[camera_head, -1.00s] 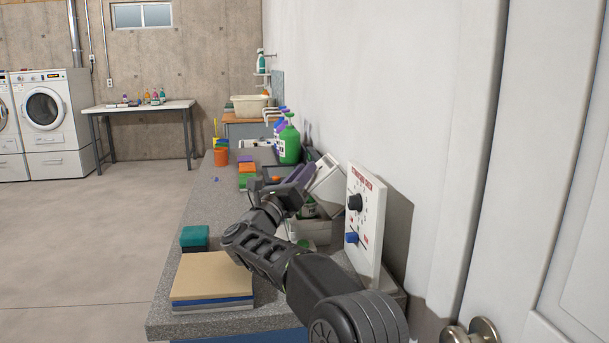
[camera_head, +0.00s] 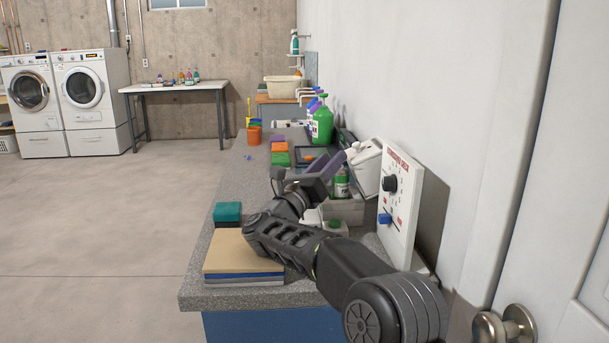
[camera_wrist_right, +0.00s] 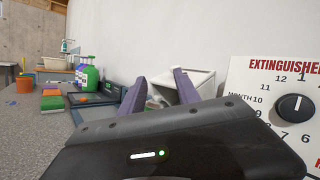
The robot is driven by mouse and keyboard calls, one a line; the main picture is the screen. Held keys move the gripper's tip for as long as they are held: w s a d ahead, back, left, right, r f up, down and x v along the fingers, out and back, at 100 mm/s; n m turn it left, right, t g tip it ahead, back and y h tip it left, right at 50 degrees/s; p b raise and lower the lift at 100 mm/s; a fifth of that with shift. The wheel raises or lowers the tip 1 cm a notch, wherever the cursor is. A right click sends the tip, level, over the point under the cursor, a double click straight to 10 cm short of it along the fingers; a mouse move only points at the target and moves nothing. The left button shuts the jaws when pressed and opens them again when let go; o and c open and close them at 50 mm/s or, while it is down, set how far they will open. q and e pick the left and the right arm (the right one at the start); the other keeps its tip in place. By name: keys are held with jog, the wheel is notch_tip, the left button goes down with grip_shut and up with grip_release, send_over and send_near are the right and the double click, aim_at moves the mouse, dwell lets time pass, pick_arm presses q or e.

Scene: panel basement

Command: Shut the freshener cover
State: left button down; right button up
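The white freshener cover (camera_head: 367,170) stands tilted open near the wall, above a grey freshener base (camera_head: 346,210). A green and white can (camera_head: 341,183) stands at the base. In the right wrist view the cover (camera_wrist_right: 196,84) shows its hollow side, partly hidden behind a finger. My right gripper (camera_head: 334,163) is just left of the cover in the head view. My right forearm hides part of the base. My left gripper is not in view.
A white dial panel (camera_head: 400,205) stands right of the base. Green spray bottles (camera_head: 322,122), coloured sponges (camera_head: 279,152) and an orange cup (camera_head: 254,135) are further back on the grey counter (camera_head: 222,185). A tan pad stack (camera_head: 240,252) and teal block (camera_head: 228,212) lie at the front left.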

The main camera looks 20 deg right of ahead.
aim_at(371, 163)
jog(key=s+a+b, duration=0.5)
jog(key=a, duration=0.5)
jog(key=shift+s, duration=0.35)
jog(key=shift+r, duration=0.15)
jog(key=d+r+n+g+y+p, duration=0.1)
jog(key=d+n+p, duration=0.6)
jog(key=n+p, duration=0.5)
jog(key=d+r+n+g+y+p, duration=0.1)
jog(key=d+n+g+p, duration=0.1)
jog(key=d+n+p, duration=0.6)
jog(key=n+p, duration=0.5)
jog(key=n, duration=0.6)
jog(key=shift+w+r+y, duration=0.15)
jog(key=shift+w+y, duration=0.15)
jog(key=shift+w, duration=0.05)
